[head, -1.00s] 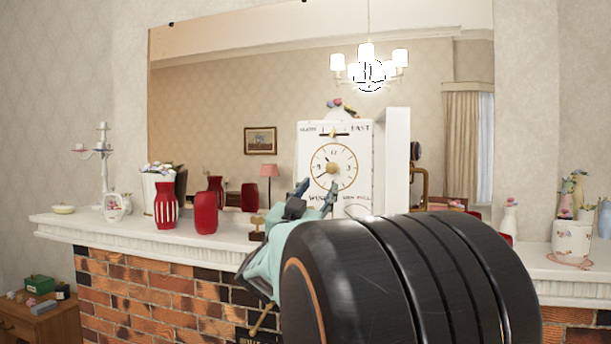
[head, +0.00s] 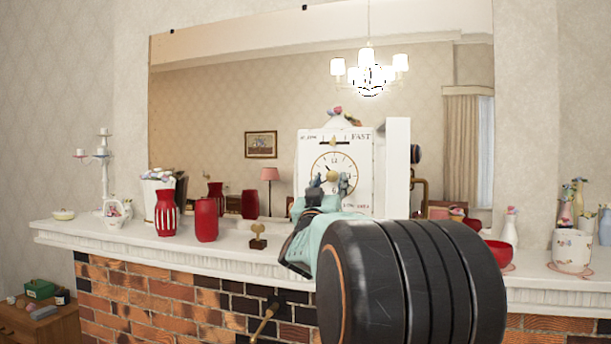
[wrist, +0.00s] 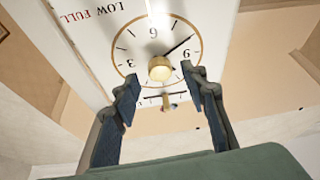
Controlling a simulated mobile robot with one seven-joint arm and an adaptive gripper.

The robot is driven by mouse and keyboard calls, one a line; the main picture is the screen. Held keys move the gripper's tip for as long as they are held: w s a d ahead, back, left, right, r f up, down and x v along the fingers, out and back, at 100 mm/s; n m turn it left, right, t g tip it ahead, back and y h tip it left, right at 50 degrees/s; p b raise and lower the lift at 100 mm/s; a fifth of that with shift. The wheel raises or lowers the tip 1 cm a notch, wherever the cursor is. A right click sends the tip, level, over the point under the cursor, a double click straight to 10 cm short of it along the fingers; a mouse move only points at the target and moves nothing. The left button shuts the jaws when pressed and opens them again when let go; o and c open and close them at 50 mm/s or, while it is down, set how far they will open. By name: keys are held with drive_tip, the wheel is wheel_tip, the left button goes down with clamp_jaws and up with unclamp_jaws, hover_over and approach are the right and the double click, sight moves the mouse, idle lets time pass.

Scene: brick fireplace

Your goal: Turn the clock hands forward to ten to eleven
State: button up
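The clock (head: 366,158) is a white box on the mantel, with a round gold-rimmed dial (head: 334,160) on its front. In the wrist view the dial (wrist: 140,42) appears upside down, with 6 at the top and 9 at the right. A brass knob (wrist: 159,69) stands out at its centre. One dark hand (wrist: 181,44) points between 6 and 9; I cannot make out the other hand clearly. My gripper (head: 331,182) is in front of the lower dial. Its fingers (wrist: 159,80) are apart on either side of the knob, with gaps visible.
Red vases (head: 206,220) and a small brass ornament (head: 258,236) stand left of the clock on the mantel (head: 130,236). A red bowl (head: 499,253) and a floral pot (head: 572,250) are at right. A large mirror (head: 210,110) hangs behind.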

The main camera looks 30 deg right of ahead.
sight(333, 176)
drive_tip(key=shift+x, duration=1.25)
drive_tip(key=shift+c, duration=0.3)
clamp_jaws()
